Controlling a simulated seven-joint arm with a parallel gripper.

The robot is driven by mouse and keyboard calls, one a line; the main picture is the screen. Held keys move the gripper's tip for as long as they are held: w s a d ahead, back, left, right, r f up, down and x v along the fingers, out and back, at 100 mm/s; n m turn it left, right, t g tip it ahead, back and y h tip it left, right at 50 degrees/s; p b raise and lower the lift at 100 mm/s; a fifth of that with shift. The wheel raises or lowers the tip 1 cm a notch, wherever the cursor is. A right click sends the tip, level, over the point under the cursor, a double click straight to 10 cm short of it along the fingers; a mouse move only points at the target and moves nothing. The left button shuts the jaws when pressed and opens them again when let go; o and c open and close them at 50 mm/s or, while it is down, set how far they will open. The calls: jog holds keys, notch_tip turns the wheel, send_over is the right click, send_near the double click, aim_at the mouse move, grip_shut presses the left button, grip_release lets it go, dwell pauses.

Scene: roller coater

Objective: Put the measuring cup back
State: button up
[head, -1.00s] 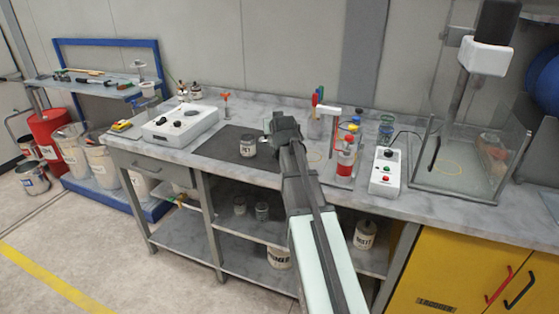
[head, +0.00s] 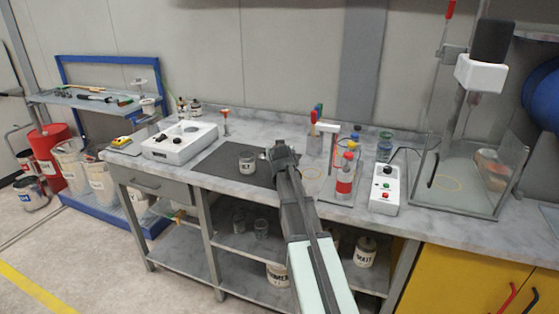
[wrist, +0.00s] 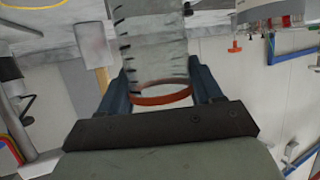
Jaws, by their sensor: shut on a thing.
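The measuring cup (wrist: 155,58) is a clear, graduated vessel with dark marks and an orange-red ring at its near end. In the wrist view it sits between the two fingers of my gripper (wrist: 162,88), which is shut on it. In the head view my gripper (head: 283,157) is over the bench, by the right edge of the dark mat (head: 213,160). The cup is mostly hidden there behind the gripper and arm.
A small labelled can (head: 247,163) stands on the mat, close left of my gripper. A stand with a red-labelled bottle (head: 345,182) and a control box (head: 386,188) are to the right. A white device (head: 180,140) stands left. A glass-walled enclosure (head: 465,180) is far right.

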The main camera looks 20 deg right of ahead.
jog(key=shift+f, duration=1.75)
jog(key=shift+f, duration=0.15)
jog(key=o, duration=1.2)
jog(key=shift+s+a+r, duration=0.1)
jog(key=shift+s+r, duration=0.1)
jog(key=shift+r, duration=0.05)
jog(key=v, duration=1.1)
jog(key=shift+s+a, duration=0.15)
jog(key=shift+s, duration=0.05)
jog(key=shift+r, duration=0.1)
